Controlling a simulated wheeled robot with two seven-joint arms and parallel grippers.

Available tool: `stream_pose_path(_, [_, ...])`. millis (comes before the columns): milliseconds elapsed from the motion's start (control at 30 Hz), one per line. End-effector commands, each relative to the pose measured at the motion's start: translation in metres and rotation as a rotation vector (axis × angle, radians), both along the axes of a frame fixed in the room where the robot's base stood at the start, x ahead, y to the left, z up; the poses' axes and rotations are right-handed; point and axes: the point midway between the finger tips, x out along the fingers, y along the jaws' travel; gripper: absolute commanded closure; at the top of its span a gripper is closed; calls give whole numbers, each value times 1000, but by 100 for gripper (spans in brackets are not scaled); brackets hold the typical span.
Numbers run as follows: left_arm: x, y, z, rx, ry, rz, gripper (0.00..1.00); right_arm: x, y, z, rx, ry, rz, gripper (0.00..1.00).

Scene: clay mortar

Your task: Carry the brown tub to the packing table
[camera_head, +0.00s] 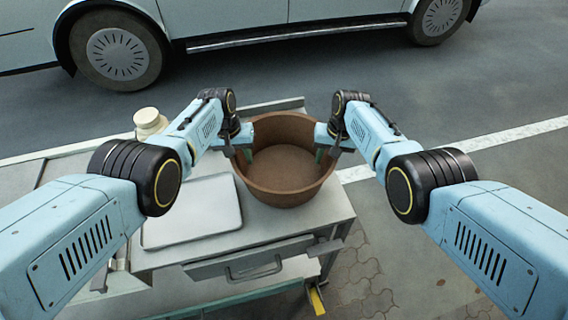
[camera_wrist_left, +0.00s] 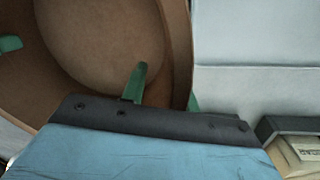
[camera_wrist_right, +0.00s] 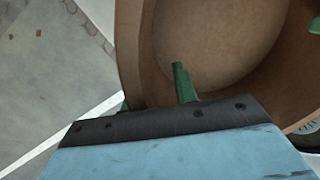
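The brown tub (camera_head: 285,194) stands upright and empty on the right end of a grey bench top (camera_head: 318,212) with a drawer. My left gripper (camera_head: 238,152) is at the tub's left rim, and my right gripper (camera_head: 328,148) is at its right rim. In the left wrist view, one green finger (camera_wrist_left: 135,82) is inside the tub and the other shows just outside the wall. The right wrist view shows the same for the right green finger (camera_wrist_right: 183,82). Both grippers look open around the rim, with a gap inside the wall. Whether this bench is the packing table cannot be told.
A flat pale tray (camera_head: 195,212) lies left of the tub. A cream jar (camera_head: 148,120) stands behind my left arm. A light blue vehicle (camera_head: 290,22) is parked beyond the bench. Paved ground with a white line (camera_head: 510,134) is free at the right.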

Motion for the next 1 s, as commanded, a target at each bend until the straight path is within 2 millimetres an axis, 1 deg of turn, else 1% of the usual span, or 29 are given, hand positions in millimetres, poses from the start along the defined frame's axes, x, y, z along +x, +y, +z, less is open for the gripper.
stream_pose_path(133, [-1,-1,-3,0,1,0,70,-1,1,-3,0,1,0,71])
stream_pose_path(467, [-1,-1,-4,0,0,-1,70,-1,1,-4,0,0,0,71])
stream_pose_path(700, [-1,-1,-4,0,0,-1,100,-1,1,-4,0,1,0,100])
stream_pose_path(1000, [-1,-2,-3,-1,0,-2,100,-1,1,-4,0,0,1,100])
